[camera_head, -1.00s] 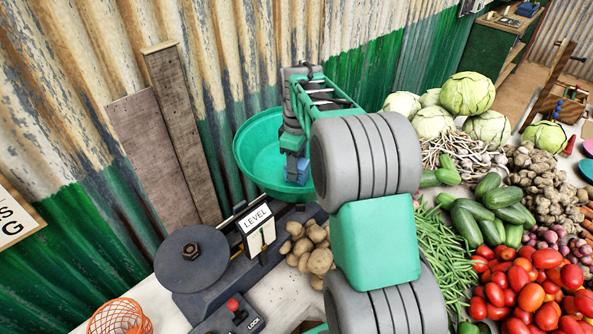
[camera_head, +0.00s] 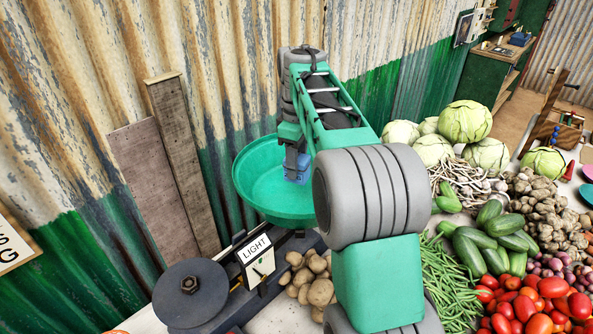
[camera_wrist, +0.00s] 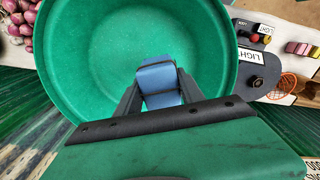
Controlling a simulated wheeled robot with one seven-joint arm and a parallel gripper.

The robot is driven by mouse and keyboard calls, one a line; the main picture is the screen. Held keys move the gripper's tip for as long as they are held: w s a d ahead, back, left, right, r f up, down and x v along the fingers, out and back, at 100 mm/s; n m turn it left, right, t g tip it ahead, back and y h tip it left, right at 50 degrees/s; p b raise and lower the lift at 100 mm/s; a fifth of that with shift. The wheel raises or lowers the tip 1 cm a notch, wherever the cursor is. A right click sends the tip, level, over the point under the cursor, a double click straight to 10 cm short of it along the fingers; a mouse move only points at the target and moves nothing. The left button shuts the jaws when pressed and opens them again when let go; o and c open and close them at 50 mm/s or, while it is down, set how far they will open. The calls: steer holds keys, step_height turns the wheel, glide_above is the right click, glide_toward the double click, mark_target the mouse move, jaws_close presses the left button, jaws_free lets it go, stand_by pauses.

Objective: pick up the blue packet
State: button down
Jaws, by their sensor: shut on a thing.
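The blue packet (camera_head: 297,171) is between the fingers of my gripper (camera_head: 295,160), over the green scale pan (camera_head: 252,185). In the wrist view, the dark fingers of my gripper (camera_wrist: 158,92) press on both sides of the packet (camera_wrist: 156,76). The bare green pan (camera_wrist: 95,55) lies around and below it. The gap between packet and pan is hard to judge. The sign on the scale (camera_head: 257,252) reads LIGHT. My arm hides the right part of the pan in the head view.
A dark round plate (camera_head: 190,295) is at the scale's left end. Potatoes (camera_head: 312,280) lie by the scale. Green beans (camera_head: 450,275), cucumbers (camera_head: 490,235), tomatoes (camera_head: 540,300) and cabbages (camera_head: 467,120) fill the right. A corrugated wall (camera_head: 225,60) stands close behind the pan.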

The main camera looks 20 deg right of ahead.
step_height(320, 180, up, 6)
steer(key=p, duration=0.5)
steer(key=shift+r, duration=0.1)
